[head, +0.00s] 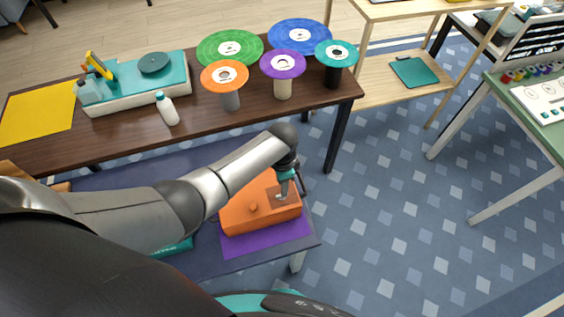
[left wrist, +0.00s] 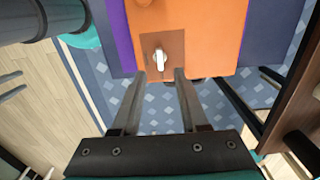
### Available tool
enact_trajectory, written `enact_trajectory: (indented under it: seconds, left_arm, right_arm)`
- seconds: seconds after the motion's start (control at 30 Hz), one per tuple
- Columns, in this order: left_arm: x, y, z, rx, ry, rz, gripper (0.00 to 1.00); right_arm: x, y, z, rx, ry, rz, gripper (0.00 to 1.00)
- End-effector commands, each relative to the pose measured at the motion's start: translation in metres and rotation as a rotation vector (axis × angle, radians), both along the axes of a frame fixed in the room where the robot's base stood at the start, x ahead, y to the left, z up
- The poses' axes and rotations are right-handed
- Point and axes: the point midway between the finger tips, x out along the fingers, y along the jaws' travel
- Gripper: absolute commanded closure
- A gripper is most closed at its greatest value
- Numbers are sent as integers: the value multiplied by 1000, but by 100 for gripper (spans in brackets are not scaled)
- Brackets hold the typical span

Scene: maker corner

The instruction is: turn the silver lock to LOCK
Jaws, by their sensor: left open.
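The orange box (head: 262,217) stands on a purple mat (head: 265,246) on the low dark table. In the left wrist view the silver lock (left wrist: 160,57) is a small upright-looking lever on a brown square plate (left wrist: 176,44), on the orange face (left wrist: 215,25). No LOCK lettering can be read. My left gripper (head: 287,189) is over the right part of the box, close to the plate. In the left wrist view its two open fingers (left wrist: 160,74) point at the lock, one to each side of it; whether they touch it cannot be told. My right gripper is not in view.
A brown table (head: 300,108) behind holds a teal and white machine (head: 135,92), a white bottle (head: 167,110) and several colored discs on stands. A green-topped table (head: 540,105) stands at right. The blue floor (head: 400,230) between is clear.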

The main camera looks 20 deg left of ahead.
Motion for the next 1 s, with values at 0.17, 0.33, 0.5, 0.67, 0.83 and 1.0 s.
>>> enact_trajectory:
  seconds: [0.17, 0.33, 0.5, 0.67, 0.83, 1.0]
  left_arm:
    - [0, 0, 34, -1, -3, -1, 56]
    - [0, 0, 61, 0, -2, -1, 56]
    - [0, 0, 81, 0, 0, 0, 56]
    - [-1, 0, 89, -1, 1, 0, 56]
    - [-1, 0, 91, -1, 1, 0, 56]
    - [-1, 0, 90, 0, 1, -1, 56]
  right_arm:
    - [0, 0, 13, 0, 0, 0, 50]
    - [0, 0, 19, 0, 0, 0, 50]
    - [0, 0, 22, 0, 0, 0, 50]
    - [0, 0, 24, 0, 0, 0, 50]
    - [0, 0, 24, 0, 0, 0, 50]
    - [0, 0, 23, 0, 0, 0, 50]
